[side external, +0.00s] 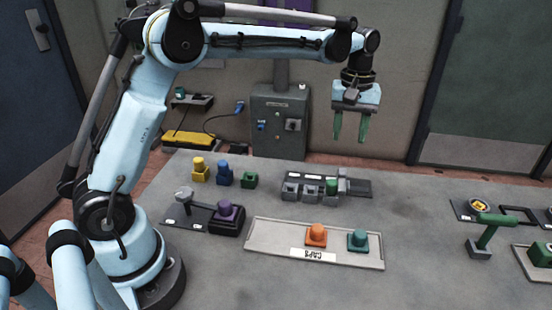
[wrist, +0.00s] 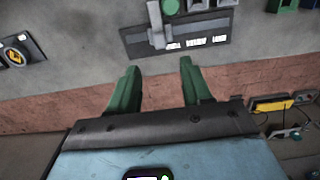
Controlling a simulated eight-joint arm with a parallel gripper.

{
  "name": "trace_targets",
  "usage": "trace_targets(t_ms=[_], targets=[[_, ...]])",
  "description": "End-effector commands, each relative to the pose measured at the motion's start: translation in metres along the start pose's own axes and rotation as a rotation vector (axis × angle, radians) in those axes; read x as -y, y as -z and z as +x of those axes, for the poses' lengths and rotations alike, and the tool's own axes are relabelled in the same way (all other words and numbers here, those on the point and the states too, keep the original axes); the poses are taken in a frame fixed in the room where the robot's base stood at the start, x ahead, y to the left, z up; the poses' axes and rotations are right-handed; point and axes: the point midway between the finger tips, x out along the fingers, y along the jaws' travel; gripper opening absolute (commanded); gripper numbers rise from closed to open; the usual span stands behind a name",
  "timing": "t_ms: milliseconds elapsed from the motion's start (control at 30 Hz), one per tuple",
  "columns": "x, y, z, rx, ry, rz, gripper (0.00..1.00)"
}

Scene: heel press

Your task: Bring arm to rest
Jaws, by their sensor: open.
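My gripper (side external: 350,128) hangs from the raised arm above the far part of the grey table (side external: 420,235), with its green fingers pointing down. In the wrist view, my gripper (wrist: 155,85) shows its two green fingers spread apart with nothing between them. The gripper is open, empty and clear of everything on the table. Below it in the side view stands a dark fixture (side external: 355,187) with grey blocks and a green piece (side external: 331,187). In the wrist view part of this fixture (wrist: 205,32) shows beyond the fingers.
A pale tray (side external: 270,247) holds an orange piece (side external: 316,235) and a teal piece (side external: 358,240). Yellow (side external: 200,170), blue (side external: 223,174) and green (side external: 249,180) pieces stand at the left. A purple piece (side external: 225,212) sits on a dark base. A green-handled lever (side external: 490,228) stands at the right.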

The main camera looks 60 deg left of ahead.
Motion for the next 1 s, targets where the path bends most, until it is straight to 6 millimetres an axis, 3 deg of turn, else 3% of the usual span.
trace_targets(t_ms=[267, 433, 700, 1000], targets=[[0.001, -0.001, -0.001, -0.001, -0.001, 0.002, 0.49], [0.009, -0.009, -0.011, -0.029, -0.028, 0.051, 0.49], [0.045, -0.042, -0.037, -0.149, -0.119, 0.239, 0.49], [0.091, -0.085, -0.039, -0.314, -0.196, 0.458, 0.49]])
